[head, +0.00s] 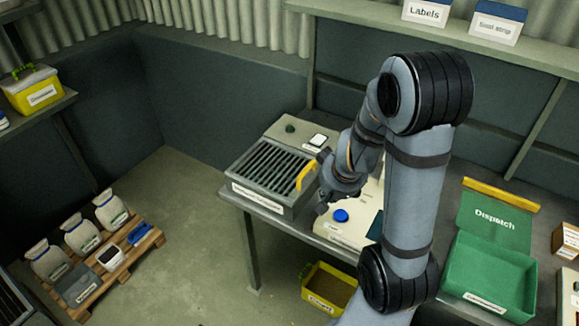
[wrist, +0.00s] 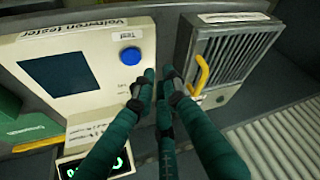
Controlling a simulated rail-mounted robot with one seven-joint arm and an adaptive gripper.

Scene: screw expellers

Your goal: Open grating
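The grating (head: 268,168) is a panel of dark parallel slats on top of a grey box with a white label, on the bench. It lies flat and closed over the box. A yellow handle (head: 307,176) stands at its right edge. In the wrist view the grating (wrist: 236,52) is at upper right, with the yellow handle (wrist: 202,76) on its near edge. My gripper (head: 323,184) is just right of the handle, fingers spread and empty. In the wrist view its dark green fingers (wrist: 160,85) end left of the handle; I cannot tell whether one touches it.
A cream tester with a blue button (head: 341,215) and dark screen stands right of the grating. A green Dispatch tray (head: 490,275) is farther right. A yellow bin (head: 328,289) sits below the bench. A pallet with sacks (head: 82,234) is on the floor at left.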

